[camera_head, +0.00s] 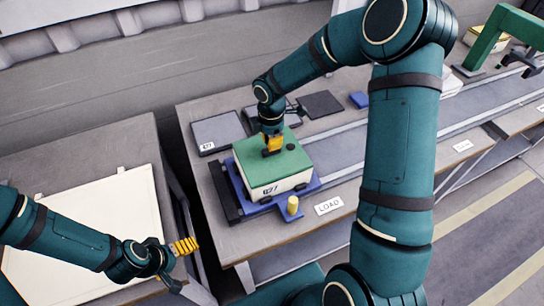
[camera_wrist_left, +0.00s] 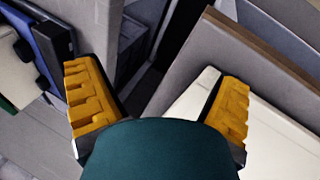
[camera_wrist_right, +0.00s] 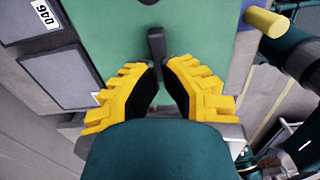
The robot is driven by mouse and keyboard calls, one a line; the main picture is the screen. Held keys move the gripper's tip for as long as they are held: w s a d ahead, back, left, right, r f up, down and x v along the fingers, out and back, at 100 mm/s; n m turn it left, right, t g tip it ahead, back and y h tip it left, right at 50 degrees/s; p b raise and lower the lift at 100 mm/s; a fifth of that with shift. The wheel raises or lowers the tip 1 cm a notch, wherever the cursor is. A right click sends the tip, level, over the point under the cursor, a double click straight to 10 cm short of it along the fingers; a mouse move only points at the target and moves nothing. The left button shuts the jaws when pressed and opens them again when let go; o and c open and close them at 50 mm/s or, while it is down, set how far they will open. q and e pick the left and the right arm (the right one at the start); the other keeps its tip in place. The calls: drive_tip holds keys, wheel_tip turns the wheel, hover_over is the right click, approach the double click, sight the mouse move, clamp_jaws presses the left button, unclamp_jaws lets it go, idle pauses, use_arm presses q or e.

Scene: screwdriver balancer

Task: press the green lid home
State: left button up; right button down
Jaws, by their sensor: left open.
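The box stands in a blue holder (camera_head: 262,209). My right gripper (camera_head: 272,151) comes down onto the lid. In the right wrist view its fingers (camera_wrist_right: 158,66) close in on a dark upright grip (camera_wrist_right: 156,42) on the green lid (camera_wrist_right: 110,30). The seam between lid and box is too small to judge for a gap. My left gripper (camera_head: 188,246) is open and empty, away from the box, beside the pale board; its fingers (camera_wrist_left: 160,82) are wide apart.
A yellow peg (camera_head: 292,205) stands at the holder's front corner, near a LOAD label (camera_head: 328,205). Flat grey plates (camera_head: 218,131) lie behind the box. A blue block (camera_head: 358,99) lies farther back. A pale board (camera_head: 80,240) lies on the separate left table.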

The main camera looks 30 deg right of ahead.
drive_tip(key=shift+f+b, duration=0.85)
drive_tip(key=shift+f, duration=0.4)
idle(0.8)
drive_tip(key=shift+r+p, duration=2)
drive_tip(key=shift+r, duration=0.65)
drive_tip(key=shift+f, duration=0.1)
